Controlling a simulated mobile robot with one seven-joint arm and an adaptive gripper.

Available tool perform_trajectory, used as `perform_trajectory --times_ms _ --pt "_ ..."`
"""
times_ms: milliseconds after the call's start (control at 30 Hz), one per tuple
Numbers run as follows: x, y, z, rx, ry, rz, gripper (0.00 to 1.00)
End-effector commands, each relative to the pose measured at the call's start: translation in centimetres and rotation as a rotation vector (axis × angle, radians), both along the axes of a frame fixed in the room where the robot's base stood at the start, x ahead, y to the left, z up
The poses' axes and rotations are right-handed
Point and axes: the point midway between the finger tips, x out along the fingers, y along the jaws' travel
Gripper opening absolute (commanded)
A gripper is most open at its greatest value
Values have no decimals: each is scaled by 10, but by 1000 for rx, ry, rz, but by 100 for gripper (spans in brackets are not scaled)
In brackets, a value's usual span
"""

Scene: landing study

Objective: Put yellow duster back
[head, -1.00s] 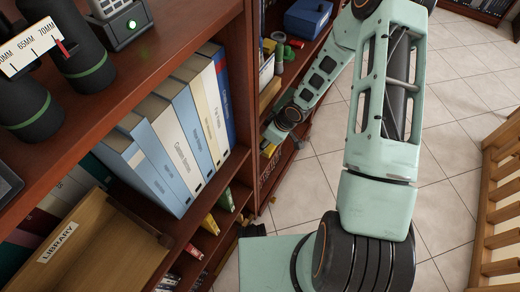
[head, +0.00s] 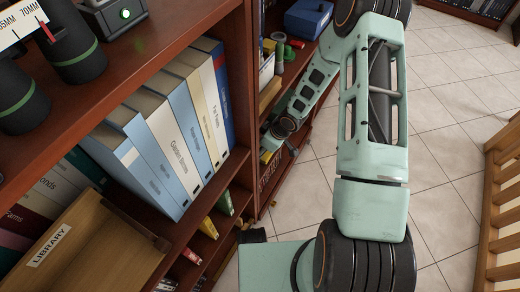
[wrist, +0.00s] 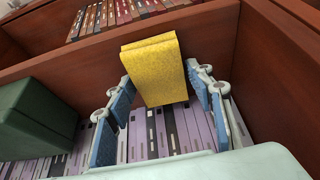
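The yellow duster (wrist: 153,72) is a folded yellow block in the middle of the wrist view. My gripper (wrist: 160,75) has its two blue-padded fingers on either side of it, with the tips against its left and right edges, so it looks gripped. Below it lies a row of purple and grey book spines (wrist: 165,135). In the head view my gripper (head: 270,143) is small and low at the right-hand bookcase, with a yellow patch (head: 266,156) at its end. My arm hides part of that bookcase.
Wooden shelf walls (wrist: 210,35) stand close behind and beside the gripper. A dark green box (wrist: 35,120) is at its left. In the head view, a blue box (head: 307,18) sits on the upper shelf. Tiled floor (head: 440,130) is open at right, beside a wooden railing (head: 497,205).

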Motion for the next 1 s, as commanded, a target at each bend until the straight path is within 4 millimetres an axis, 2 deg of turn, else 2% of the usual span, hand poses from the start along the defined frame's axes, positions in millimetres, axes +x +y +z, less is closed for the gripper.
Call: perform_trajectory --times_ms 300,433,567,800,1000 --pt "0 0 1 0 0 0 58" --pt "0 0 7 0 0 0 58" --pt "-3 -8 28 1 -2 -4 58" --pt "-15 -26 79 1 -1 -4 58" --pt "-23 -35 106 1 0 -3 58"
